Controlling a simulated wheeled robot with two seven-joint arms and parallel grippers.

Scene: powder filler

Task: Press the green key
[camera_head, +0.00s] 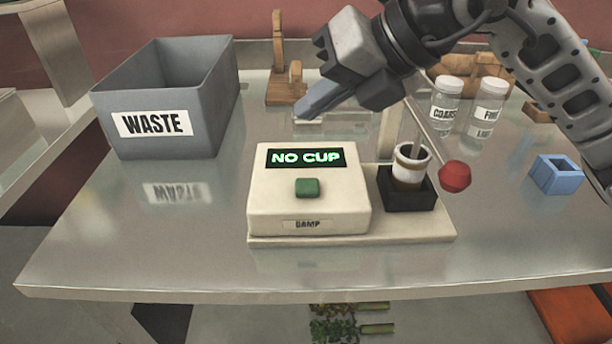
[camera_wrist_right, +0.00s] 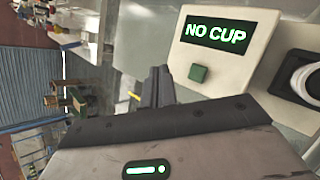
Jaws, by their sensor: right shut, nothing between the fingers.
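The green key (camera_head: 308,187) sits on top of a cream machine (camera_head: 275,212), below a display (camera_head: 304,158) that reads "NO CUP". In the right wrist view the green key (camera_wrist_right: 198,73) is just right of my fingers. My right gripper (camera_head: 303,110) is shut and empty. In the head view it appears behind and above the machine, apart from the key. The gripper's fingers (camera_wrist_right: 158,80) also show in the right wrist view. My left gripper is not in view.
A grey WASTE bin (camera_head: 195,137) stands at the left. A red knob (camera_head: 455,176) is right of the holder. Two labelled jars (camera_head: 446,104) and a blue open block (camera_head: 556,174) are farther right. The metal table's front (camera_head: 150,260) is clear.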

